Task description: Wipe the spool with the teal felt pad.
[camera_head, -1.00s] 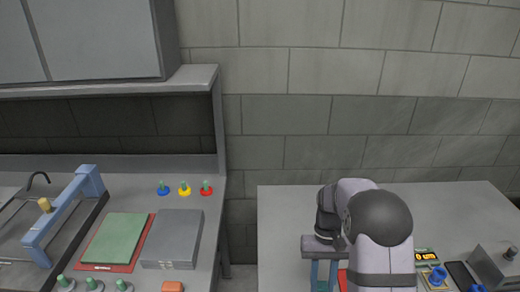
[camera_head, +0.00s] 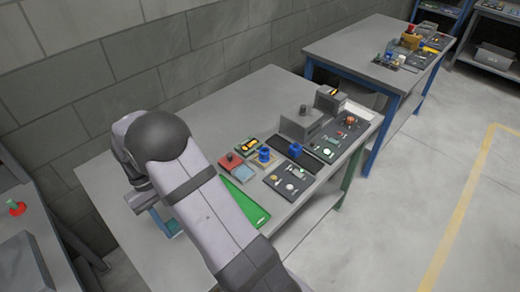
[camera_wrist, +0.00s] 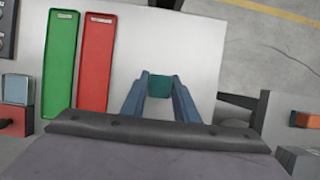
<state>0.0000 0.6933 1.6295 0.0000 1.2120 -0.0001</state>
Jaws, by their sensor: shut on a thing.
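My gripper (camera_wrist: 160,97) is shut on the teal felt pad (camera_wrist: 160,84), which sits between its blue fingertips over a bare part of the pale bench top. In the head view my gripper (camera_head: 162,221) shows at the left front of the bench, partly behind my arm, with a bit of teal at its tips. No spool can be told for sure. Blue spool-like pieces, one on a tan base (camera_head: 264,155) and one farther right (camera_head: 296,150), stand on the bench, well apart from my gripper.
A green tray (camera_wrist: 61,62) and a red tray (camera_wrist: 94,62) lie left of my gripper in the wrist view. Grey blocks (camera_head: 301,124) and dark panels with small parts (camera_head: 290,182) crowd the bench's right side. Its back left is clear.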

